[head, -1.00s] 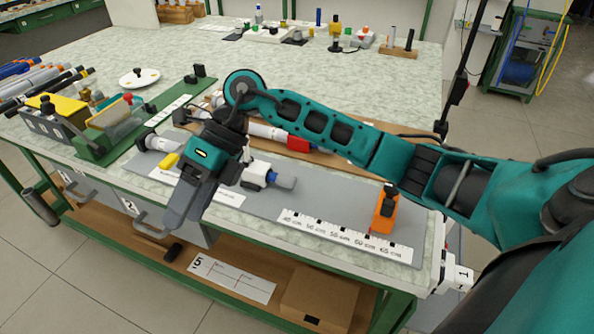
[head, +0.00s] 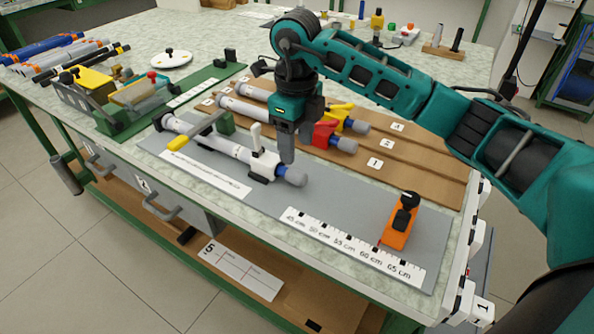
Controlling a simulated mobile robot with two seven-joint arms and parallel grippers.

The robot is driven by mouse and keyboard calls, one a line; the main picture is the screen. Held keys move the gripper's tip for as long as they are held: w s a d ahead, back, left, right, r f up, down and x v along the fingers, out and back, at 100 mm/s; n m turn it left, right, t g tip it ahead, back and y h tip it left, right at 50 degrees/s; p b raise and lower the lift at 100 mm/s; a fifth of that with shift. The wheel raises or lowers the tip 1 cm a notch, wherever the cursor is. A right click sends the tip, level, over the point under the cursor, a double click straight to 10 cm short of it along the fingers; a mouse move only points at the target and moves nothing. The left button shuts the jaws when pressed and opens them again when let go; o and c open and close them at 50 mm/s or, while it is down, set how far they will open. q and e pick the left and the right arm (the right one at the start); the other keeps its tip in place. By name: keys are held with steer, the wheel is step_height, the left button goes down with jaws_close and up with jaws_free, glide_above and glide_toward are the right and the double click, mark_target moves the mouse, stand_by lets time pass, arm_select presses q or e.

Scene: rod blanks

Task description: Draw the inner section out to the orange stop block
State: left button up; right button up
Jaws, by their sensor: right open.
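A telescoping rod lies on the grey mat (head: 345,205), with a white outer tube (head: 215,146) and a white upright lever on its collar (head: 262,165). At its right end a short blue and grey inner section (head: 292,175) shows. The orange stop block (head: 399,228) with a black knob stands farther right, beside a printed centimetre scale (head: 350,247), well apart from the inner section. My right gripper (head: 287,158) points down, open, with its fingertips close above or just behind the inner section. I cannot tell whether they touch it. My left gripper is out of view.
A brown rack (head: 420,168) behind the mat holds more rods, with red (head: 325,134) and yellow (head: 343,117) clamps. The mat between inner section and stop block is clear.

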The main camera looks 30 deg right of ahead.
mark_target(297, 171)
step_height(297, 171, down, 8)
steer(key=shift+r+b, duration=0.2)
steer(key=shift+b, duration=0.25)
steer(key=shift+c, duration=0.3)
jaws_close()
